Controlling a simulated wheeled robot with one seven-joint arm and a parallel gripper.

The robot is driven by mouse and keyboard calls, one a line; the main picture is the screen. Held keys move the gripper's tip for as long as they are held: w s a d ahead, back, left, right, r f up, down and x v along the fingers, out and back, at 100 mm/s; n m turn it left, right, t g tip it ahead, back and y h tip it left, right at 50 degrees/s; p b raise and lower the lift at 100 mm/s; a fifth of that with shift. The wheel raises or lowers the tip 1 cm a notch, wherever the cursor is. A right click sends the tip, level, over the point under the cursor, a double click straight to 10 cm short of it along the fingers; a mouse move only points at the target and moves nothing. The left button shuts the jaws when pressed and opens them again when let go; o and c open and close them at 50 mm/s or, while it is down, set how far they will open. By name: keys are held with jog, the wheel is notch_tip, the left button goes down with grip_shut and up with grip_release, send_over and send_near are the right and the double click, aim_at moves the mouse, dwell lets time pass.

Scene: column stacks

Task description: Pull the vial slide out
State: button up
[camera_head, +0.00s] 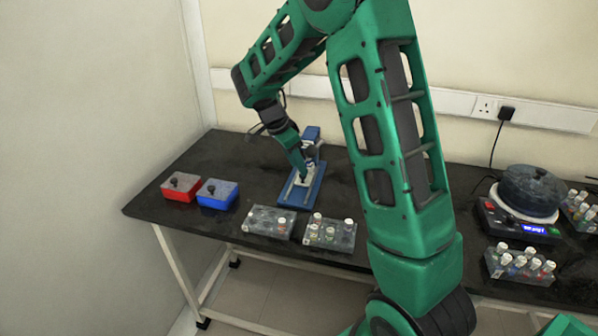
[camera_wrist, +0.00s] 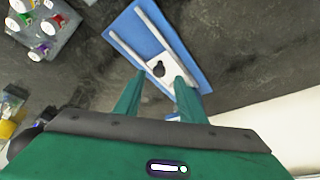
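The vial slide is a white plate (camera_wrist: 167,62) with a dark rounded shape on it, on two pale rails over a blue base (camera_head: 313,190). The base also shows in the wrist view (camera_wrist: 127,24). My gripper (camera_wrist: 159,78) is over the white plate, its two green fingers apart on either side of the dark shape. Gaps show between that shape and the fingers. In the head view my gripper (camera_head: 304,177) reaches down at the base and hides part of the slide. Whether the fingertips touch the plate cannot be told.
Red (camera_head: 181,187) and blue (camera_head: 217,194) boxes stand left of the base. Two clear vial racks (camera_head: 270,223) (camera_head: 329,232) stand in front, near the table edge. A dark pot (camera_head: 531,191) on a device and more racks are at right. The dark tabletop (camera_head: 245,160) is clear behind the boxes.

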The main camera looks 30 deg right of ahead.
jog(key=shift+x, duration=1.75)
grip_shut()
jog(key=s+a, duration=0.6)
jog(key=shift+s+a, duration=0.1)
jog(key=shift+a, duration=0.15)
grip_release()
